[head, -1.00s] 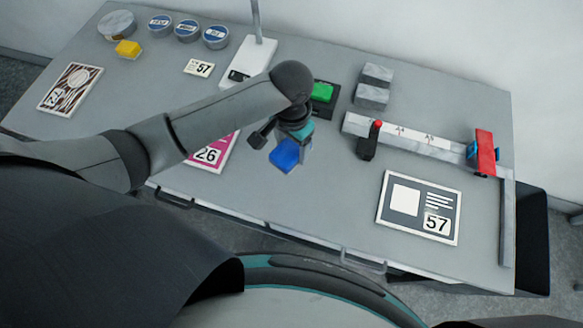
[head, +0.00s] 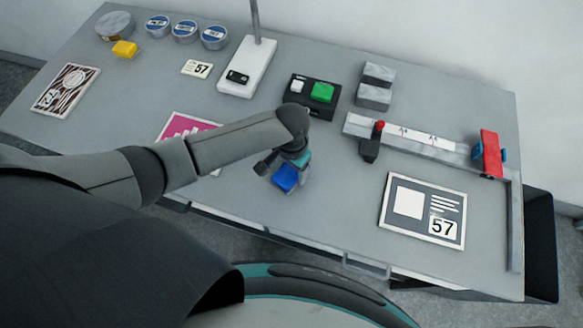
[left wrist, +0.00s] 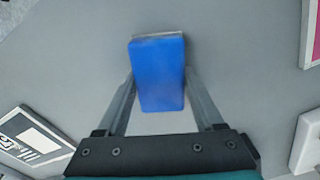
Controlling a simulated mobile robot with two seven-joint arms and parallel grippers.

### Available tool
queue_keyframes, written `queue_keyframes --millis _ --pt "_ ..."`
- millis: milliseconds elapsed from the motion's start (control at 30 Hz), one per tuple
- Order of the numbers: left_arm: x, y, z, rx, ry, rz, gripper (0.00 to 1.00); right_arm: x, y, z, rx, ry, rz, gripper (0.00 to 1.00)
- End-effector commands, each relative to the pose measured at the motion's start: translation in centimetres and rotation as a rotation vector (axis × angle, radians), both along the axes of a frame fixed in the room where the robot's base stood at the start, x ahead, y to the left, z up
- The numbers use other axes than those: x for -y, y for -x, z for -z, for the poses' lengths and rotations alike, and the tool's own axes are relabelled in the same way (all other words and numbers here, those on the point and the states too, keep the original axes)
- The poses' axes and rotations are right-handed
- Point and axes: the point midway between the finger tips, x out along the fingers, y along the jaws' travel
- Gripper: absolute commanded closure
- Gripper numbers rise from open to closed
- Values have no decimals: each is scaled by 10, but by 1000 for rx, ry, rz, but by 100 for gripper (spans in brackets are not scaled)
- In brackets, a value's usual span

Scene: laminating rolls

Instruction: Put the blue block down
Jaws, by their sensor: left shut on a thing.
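The blue block (head: 286,177) is at my left gripper (head: 283,170), over the front middle of the grey table (head: 330,215). In the left wrist view the blue block (left wrist: 158,75) sits between the two fingers of the left gripper (left wrist: 158,92), which are shut on it. A thin grey strip shows at the block's far edge. I cannot tell whether the block touches the table. My right gripper is not in view.
A pink card (head: 185,126) lies left of the block, partly under my arm. A card marked 57 (head: 422,210) lies to the right. Table around the block is bare.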

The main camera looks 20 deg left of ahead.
Motion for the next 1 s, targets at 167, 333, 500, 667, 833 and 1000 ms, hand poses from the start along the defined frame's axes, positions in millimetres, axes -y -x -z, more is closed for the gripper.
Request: queue_keyframes --millis 167,333,500,667,833,1000 --pt "0 0 3 0 0 -1 27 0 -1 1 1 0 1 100" --pt "0 0 3 -1 0 -1 7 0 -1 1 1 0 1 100" --pt "0 0 3 -1 0 -1 1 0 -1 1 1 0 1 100" --pt "0 0 1 0 0 -1 1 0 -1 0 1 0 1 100" --pt "0 0 -17 1 2 -1 1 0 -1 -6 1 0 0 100" --pt "0 -1 -53 3 1 1 1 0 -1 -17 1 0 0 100"
